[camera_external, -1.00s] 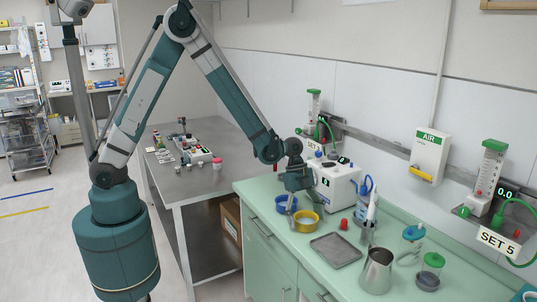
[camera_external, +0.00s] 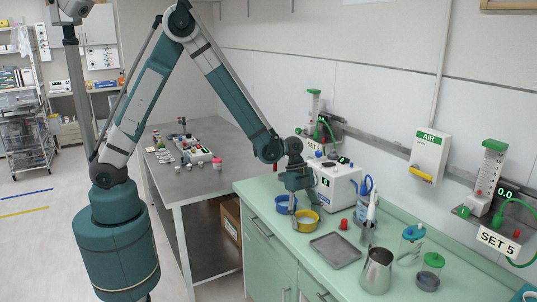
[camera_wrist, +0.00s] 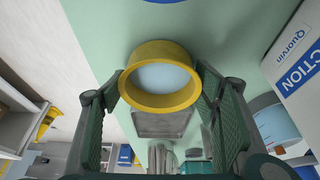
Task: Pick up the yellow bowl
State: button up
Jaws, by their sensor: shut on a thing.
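The yellow bowl (camera_external: 307,223) stands on the green counter in the external view, with a pale blue-white inside. In the wrist view the yellow bowl (camera_wrist: 160,101) sits between my two fingers, tilted as seen there. My gripper (camera_external: 300,208) reaches down over the bowl from above. In the wrist view my gripper (camera_wrist: 160,90) is shut on the bowl, with a finger pad against each side of its wall. Whether the bowl is clear of the counter cannot be told.
A blue bowl (camera_external: 284,204) stands close behind on the left. A white device (camera_external: 336,185) is just behind my gripper. A grey tray (camera_external: 336,250), a red-capped item (camera_external: 344,224), a metal jug (camera_external: 376,271) and lidded jars (camera_external: 429,272) are to the right.

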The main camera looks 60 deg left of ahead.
notch_tip(320, 180, up, 10)
dwell(0.7)
